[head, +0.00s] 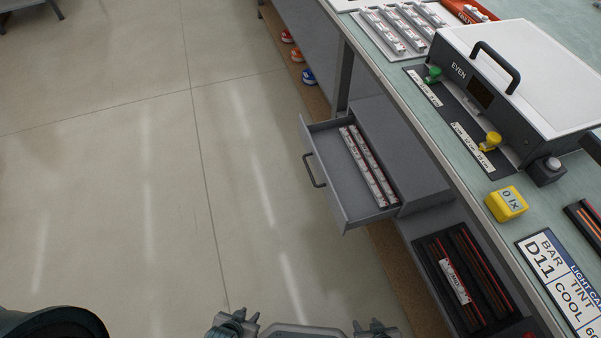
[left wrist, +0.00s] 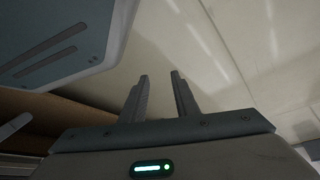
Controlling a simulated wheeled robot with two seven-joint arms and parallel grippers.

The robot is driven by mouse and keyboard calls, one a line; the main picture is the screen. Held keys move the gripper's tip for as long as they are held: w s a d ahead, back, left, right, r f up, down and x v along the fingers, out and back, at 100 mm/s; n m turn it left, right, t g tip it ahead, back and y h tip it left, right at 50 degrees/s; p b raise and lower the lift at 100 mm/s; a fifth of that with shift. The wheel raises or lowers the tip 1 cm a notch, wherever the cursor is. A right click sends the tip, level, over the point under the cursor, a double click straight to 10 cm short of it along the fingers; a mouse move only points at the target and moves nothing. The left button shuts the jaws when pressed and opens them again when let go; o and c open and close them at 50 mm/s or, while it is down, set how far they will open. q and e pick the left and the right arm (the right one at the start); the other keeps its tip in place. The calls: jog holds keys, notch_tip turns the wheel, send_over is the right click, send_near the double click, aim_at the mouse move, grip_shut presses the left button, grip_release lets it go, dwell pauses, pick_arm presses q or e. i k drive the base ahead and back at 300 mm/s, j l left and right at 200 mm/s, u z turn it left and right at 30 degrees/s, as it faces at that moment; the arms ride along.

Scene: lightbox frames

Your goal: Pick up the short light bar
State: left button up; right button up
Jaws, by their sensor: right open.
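A short light bar (head: 453,280), pale with a printed label, lies in a slot of the dark tray (head: 425,254) at lower right. Two longer light bars (head: 368,165) lie side by side in the open grey drawer (head: 328,190). Several more bars (head: 398,28) lie on a white board on the bench. My left gripper (head: 235,320) is at the bottom edge of the head view; in the left wrist view (left wrist: 160,95) its fingers stand apart with nothing between them. My right gripper (head: 375,326) is at the bottom edge, open and away from the bars.
The bench (head: 440,140) carries a light box (head: 525,75) marked EVEN, a yellow meter (head: 507,204) reading 0 lx, and a card (head: 560,275) reading BAR D11, TINT COOL. The drawer juts out over open floor (head: 120,190).

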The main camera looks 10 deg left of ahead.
aim_at(456, 284)
jog(key=k+l+z, duration=0.1)
jog(key=z, duration=0.3)
jog(key=k+l+z, duration=0.1)
jog(key=z, duration=0.3)
jog(key=l+z, duration=0.25)
jog(key=z, duration=1.7)
jog(key=j, duration=1.65)
jog(key=u, duration=0.2)
